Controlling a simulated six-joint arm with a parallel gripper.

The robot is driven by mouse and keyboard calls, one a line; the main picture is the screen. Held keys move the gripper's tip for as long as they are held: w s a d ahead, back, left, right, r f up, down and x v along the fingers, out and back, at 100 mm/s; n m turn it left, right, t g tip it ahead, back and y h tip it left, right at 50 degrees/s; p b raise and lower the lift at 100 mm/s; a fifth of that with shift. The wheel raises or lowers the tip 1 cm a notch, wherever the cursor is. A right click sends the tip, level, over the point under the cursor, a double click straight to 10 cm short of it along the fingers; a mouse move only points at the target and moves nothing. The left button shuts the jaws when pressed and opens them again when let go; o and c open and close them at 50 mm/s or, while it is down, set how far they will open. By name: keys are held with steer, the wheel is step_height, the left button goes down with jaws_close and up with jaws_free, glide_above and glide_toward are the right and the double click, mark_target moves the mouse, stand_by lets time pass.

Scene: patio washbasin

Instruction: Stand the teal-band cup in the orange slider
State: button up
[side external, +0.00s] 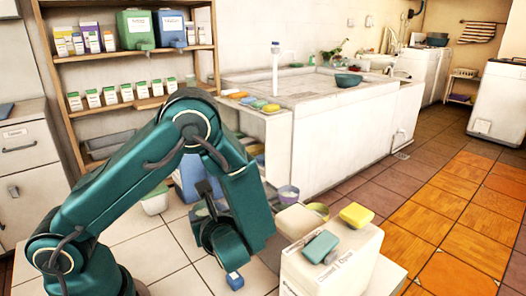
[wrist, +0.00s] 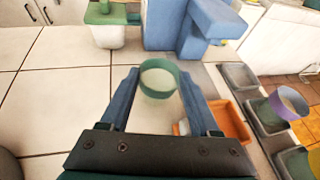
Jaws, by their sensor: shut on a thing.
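The teal-band cup (wrist: 158,82), whitish with a green-teal rim band, is between the two blue fingers of my gripper (wrist: 158,92) in the wrist view. The gripper is shut on it, and the cup looks upright. The orange slider (wrist: 237,122) is a tray to the right of the cup in the wrist view, partly hidden behind my right finger; no cup shows in its visible part. In the side view my gripper (side external: 234,279) points down at the lower middle; the held cup and the orange slider cannot be made out there.
Grey trays (wrist: 238,76) line up beside the orange slider. A purple-band cup (wrist: 288,102) stands in one; an olive-band cup (wrist: 296,162) is nearer. A white box (side external: 335,265) with a yellow sponge (side external: 356,214) and teal block (side external: 320,246) stands right of my gripper. Tiled floor is clear at left.

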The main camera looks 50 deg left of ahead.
steer(key=shift+f, duration=0.7)
steer(key=o, duration=1.3)
steer(key=shift+f, duration=0.1)
